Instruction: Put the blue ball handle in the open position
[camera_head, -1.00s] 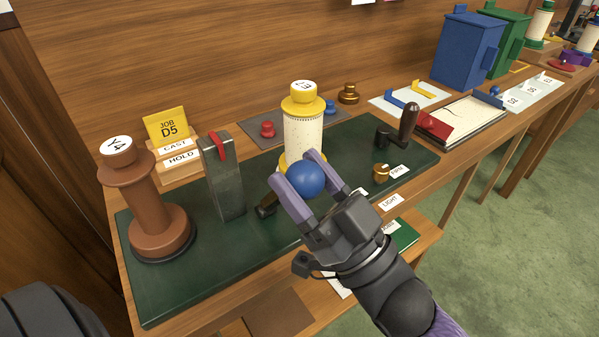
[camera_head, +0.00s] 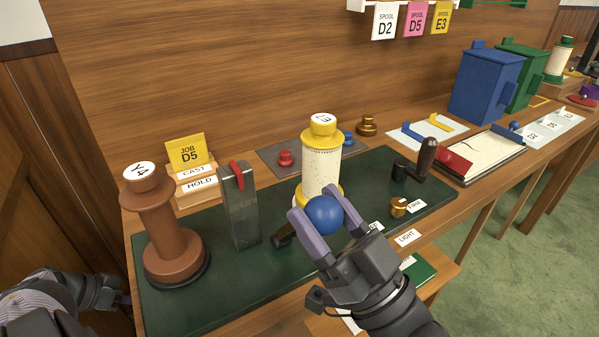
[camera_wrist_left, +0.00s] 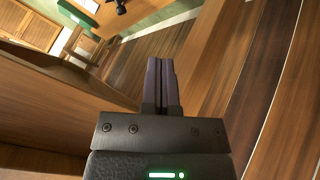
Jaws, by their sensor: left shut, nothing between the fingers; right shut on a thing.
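The blue ball handle (camera_head: 325,214) is a round knob in front of the yellow-and-white spool (camera_head: 321,165) on the green board (camera_head: 210,305). A dark rod or lever end (camera_head: 283,236) shows just left of it; whether the two join is hidden. My right gripper (camera_head: 322,212) is shut on the ball, one purple finger on each side. My left arm is at the lower left of the head view, away from the board. In the left wrist view my left gripper (camera_wrist_left: 160,68) is shut and empty, its fingers together.
A brown spool (camera_head: 172,240) and a grey post with a red lever (camera_head: 240,212) stand on the left of the board. A dark-handled crank (camera_head: 425,160) and a brass knob (camera_head: 398,207) are on the right. Blue and green boxes (camera_head: 487,88) stand farther back right.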

